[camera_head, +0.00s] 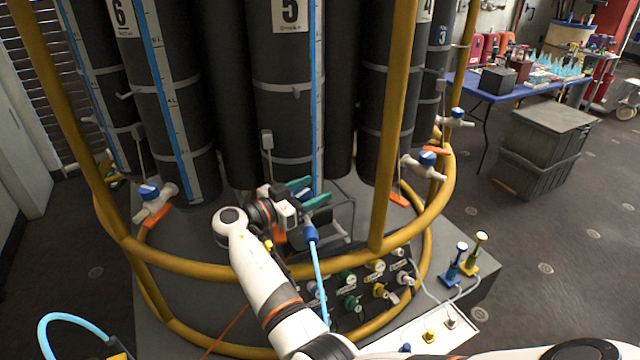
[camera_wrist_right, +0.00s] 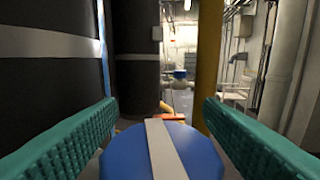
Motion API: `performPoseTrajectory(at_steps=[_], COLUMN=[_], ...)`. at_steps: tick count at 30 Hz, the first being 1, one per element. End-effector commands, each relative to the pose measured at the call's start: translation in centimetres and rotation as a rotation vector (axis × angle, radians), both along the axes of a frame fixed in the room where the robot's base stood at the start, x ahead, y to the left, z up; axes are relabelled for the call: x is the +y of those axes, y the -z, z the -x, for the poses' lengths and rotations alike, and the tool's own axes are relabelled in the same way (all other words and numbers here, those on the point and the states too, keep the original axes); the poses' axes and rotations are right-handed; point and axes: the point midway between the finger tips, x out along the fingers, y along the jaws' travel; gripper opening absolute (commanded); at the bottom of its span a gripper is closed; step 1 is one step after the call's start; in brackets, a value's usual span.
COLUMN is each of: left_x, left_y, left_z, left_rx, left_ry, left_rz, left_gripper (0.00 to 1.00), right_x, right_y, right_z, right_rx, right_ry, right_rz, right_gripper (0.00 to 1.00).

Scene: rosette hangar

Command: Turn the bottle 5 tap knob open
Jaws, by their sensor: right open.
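Bottle 5 (camera_head: 287,120) is the dark cylinder with the white "5" label, standing in the middle of the rosette in the head view. Its blue round tap knob (camera_wrist_right: 130,158) with a pale stripe across it shows close up in the right wrist view. My right gripper (camera_head: 309,194) is at the foot of bottle 5, with its teal fingers open. In the right wrist view the fingers stand on either side of the knob, with gaps visible between. In the head view I cannot make out the knob clearly among the gripper and fittings. My left gripper is out of view.
Yellow rails (camera_head: 395,130) ring the bottles, and my right arm reaches over the lower one. A blue hose fitting (camera_head: 311,233) sits just below the gripper. Other blue-knobbed taps (camera_head: 149,191) stand left and right. A panel with coloured knobs (camera_head: 349,302) lies in front.

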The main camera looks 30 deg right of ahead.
Motion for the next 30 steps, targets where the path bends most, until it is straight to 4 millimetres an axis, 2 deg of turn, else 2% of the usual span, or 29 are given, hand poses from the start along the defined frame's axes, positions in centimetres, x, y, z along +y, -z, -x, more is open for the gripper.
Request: performPoseTrajectory(at_steps=[8,16,23,30], left_x=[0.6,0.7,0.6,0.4], left_y=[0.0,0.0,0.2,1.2], left_z=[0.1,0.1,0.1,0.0], left_rx=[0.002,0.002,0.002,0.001], left_ry=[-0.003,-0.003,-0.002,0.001], left_rz=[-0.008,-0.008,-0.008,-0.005], left_gripper=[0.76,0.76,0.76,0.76], right_x=[0.0,0.0,0.0,0.0], right_y=[0.0,0.0,0.1,0.3], right_z=[0.0,0.0,0.0,-0.1], right_rx=[0.000,0.000,-0.001,-0.004], right_ry=[0.000,0.000,-0.018,-0.127], right_rz=[0.000,0.000,0.000,0.002], right_gripper=[0.59,0.16,0.16,0.17])
